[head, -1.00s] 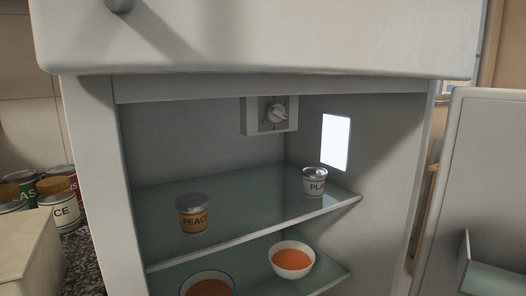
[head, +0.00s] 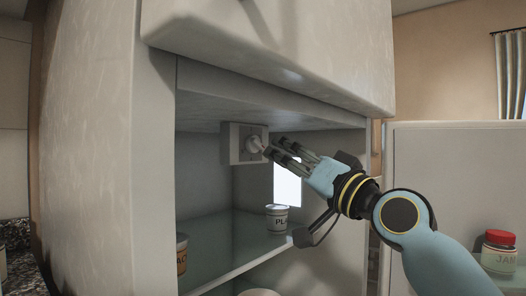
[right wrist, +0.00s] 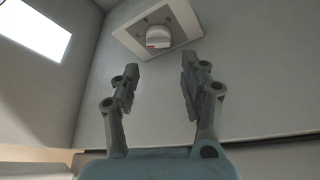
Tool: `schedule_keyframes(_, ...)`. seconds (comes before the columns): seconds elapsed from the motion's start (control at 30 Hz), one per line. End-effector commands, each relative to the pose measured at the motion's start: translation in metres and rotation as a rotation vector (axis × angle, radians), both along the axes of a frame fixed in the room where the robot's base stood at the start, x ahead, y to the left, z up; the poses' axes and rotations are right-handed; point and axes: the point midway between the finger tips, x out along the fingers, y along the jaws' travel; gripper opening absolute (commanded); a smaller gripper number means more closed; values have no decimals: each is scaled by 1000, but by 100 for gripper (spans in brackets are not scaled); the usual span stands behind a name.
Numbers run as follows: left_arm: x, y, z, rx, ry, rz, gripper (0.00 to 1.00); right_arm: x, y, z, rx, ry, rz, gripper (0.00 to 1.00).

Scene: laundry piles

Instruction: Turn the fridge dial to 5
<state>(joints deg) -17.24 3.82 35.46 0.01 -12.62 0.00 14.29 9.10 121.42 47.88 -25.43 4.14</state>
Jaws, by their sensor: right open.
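The fridge dial (head: 255,144) is a round white knob on a pale square plate, up under the ceiling of the open fridge. My left gripper is not in view.
A glass shelf (head: 215,240) below holds a white can (head: 277,218) and an orange-labelled can (head: 181,255). A bright light panel (head: 287,183) is on the inner wall. The open door (head: 455,165) at right holds a red-lidded jar (head: 499,252). The freezer front (head: 290,45) overhangs above.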

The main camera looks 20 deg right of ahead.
Motion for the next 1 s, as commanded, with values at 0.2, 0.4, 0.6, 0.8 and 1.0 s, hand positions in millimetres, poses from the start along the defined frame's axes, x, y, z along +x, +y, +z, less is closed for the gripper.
schedule_keyframes(0.2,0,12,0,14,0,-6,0,38,16,15,2,0,0,44)
schedule_keyframes(0.4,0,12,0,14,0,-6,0,58,23,21,0,2,-1,44)
schedule_keyframes(0.6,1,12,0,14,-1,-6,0,62,25,23,-1,2,-1,44)
schedule_keyframes(0.8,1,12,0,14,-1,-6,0,61,25,22,-1,2,-1,36)
schedule_keyframes(1.0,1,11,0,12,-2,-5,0,61,25,22,-1,2,-2,10)
